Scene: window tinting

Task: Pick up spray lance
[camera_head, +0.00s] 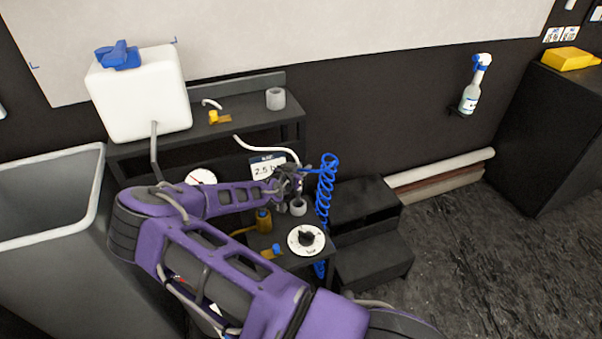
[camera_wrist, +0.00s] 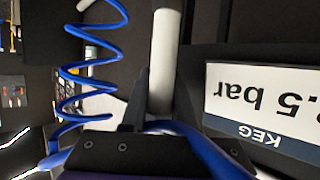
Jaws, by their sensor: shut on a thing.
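The spray lance (camera_head: 268,144) shows as a thin white curved tube running up and left from my gripper (camera_head: 289,180) in the head view. In the wrist view its white tube (camera_wrist: 165,60) stretches away from my gripper (camera_wrist: 150,118). My gripper is shut on the lance near its hose end. The grip itself is mostly hidden by the dark fingers. A blue coiled hose (camera_head: 326,190) hangs just right of my gripper, and its coils (camera_wrist: 90,70) fill the left of the wrist view.
A "2.5 bar" KEG sign (camera_head: 268,168) is close behind my gripper. Below are a grey cup (camera_head: 298,207) and a white dial (camera_head: 306,240). Black steps (camera_head: 370,235) stand at right; open floor lies beyond.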

